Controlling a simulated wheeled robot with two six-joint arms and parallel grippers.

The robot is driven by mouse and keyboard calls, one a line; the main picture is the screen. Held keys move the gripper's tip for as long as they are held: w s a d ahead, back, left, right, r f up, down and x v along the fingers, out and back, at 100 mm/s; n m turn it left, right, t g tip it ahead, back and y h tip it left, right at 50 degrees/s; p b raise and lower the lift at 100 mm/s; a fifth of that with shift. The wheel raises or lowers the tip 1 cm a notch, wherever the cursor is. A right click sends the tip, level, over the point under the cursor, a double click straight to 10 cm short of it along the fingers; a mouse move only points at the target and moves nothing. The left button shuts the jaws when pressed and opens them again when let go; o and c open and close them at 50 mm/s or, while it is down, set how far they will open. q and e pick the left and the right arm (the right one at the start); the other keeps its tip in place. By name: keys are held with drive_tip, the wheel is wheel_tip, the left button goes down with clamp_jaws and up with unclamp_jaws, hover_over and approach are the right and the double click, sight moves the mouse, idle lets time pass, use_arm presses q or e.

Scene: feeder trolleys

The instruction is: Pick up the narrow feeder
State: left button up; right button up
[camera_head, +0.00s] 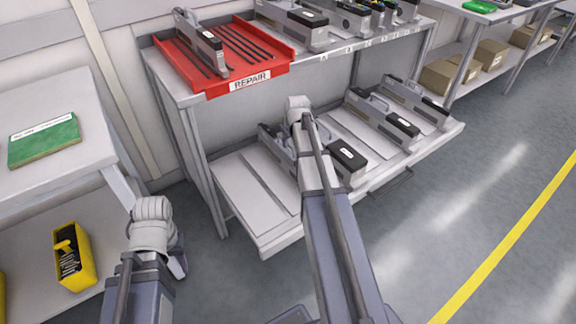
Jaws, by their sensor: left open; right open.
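A slim grey feeder (201,42) with a handle stands in the red tray marked REPAIR (270,68) on the trolley top. Several more feeders lie on the lower shelf: one with a black end (347,162), partly hidden by my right arm, and two further right, one (385,126) in front of the other (420,100). I cannot tell for sure which is the narrow one. My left gripper (177,263) is open and empty low at the left, partly hidden by its wrist and away from the feeders. My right arm reaches over the lower shelf. Its jaws are hidden behind it.
The lower shelf (245,205) has bare room at its left. A left table holds a green box (45,140), with a yellow bin (72,255) below. More feeders (300,22) stand on the trolley top. Open floor with a yellow line (510,230) lies right.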

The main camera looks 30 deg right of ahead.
drive_tip(key=b, duration=0.5)
hover_over(288, 159)
drive_tip(key=w+d, duration=0.1)
drive_tip(key=w, duration=0.1)
drive_tip(key=shift+f, duration=2.35)
drive_tip(key=shift+r, duration=0.1)
drive_tip(key=shift+c, duration=0.4)
clamp_jaws()
